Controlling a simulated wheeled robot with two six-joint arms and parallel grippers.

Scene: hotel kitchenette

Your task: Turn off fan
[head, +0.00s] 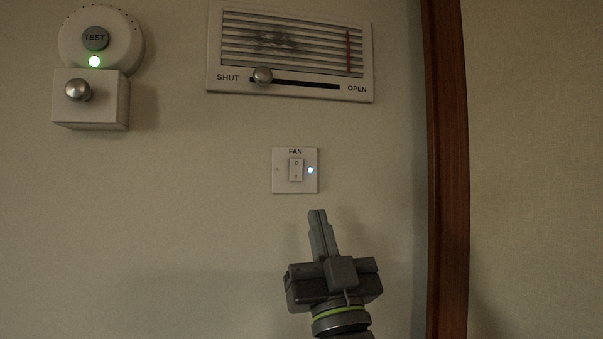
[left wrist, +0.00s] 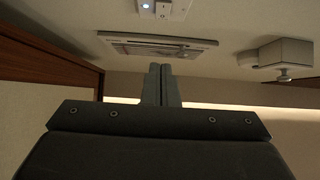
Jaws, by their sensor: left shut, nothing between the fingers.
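The fan switch plate (head: 283,182) is a small white square on the wall, labelled FAN. It carries a white rocker switch (head: 296,170) marked O at the top and I at the bottom. My right gripper is out of view.
A vent (head: 290,50) with a SHUT–OPEN slider knob (head: 263,75) near SHUT is above the switch. A round device with a TEST button (head: 95,38) and green light is upper left, above a white box with a knob (head: 78,90). A wooden post (head: 446,170) stands right.

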